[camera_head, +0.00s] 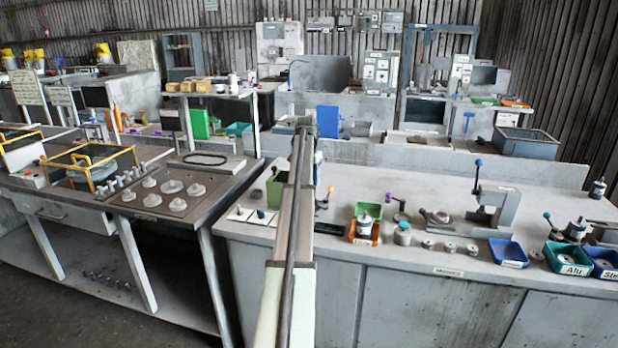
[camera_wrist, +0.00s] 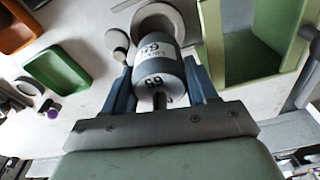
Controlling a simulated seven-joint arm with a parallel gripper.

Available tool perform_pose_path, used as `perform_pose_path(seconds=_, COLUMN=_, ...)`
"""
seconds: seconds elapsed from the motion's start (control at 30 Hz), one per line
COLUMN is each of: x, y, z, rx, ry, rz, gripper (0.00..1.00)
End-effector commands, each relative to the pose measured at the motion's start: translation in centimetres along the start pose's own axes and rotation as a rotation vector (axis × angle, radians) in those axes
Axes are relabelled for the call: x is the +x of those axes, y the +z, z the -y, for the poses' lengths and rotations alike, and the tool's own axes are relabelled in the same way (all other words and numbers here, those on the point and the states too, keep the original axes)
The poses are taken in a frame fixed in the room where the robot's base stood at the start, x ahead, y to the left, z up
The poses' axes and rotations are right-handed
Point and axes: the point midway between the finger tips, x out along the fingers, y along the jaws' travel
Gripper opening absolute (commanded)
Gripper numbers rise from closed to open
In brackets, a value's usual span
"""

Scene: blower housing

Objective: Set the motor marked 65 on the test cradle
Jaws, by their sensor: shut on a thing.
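In the wrist view my gripper (camera_wrist: 158,78) is shut on a grey cylindrical motor (camera_wrist: 160,62), one blue finger on each side. I cannot pick out the test cradle with certainty.
In the wrist view a light green open box (camera_wrist: 262,38) stands close on the right. A green tray (camera_wrist: 58,70) and an orange tray (camera_wrist: 12,35) lie on the left. In the head view the right bench holds small parts, a blue tray (camera_head: 507,252) and an upright press (camera_head: 493,207).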

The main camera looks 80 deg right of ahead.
Motion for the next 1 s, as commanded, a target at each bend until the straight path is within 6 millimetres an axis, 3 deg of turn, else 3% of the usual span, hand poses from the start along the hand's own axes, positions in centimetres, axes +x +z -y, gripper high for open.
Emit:
perform_pose_path(seconds=0.6, x=4.3, y=0.6, z=0.0, rx=-0.001, ry=0.0, rz=0.0, gripper=0.06)
perform_pose_path(seconds=1.0, x=4.6, y=0.6, z=0.0, rx=-0.002, ry=0.0, rz=0.0, gripper=0.06)
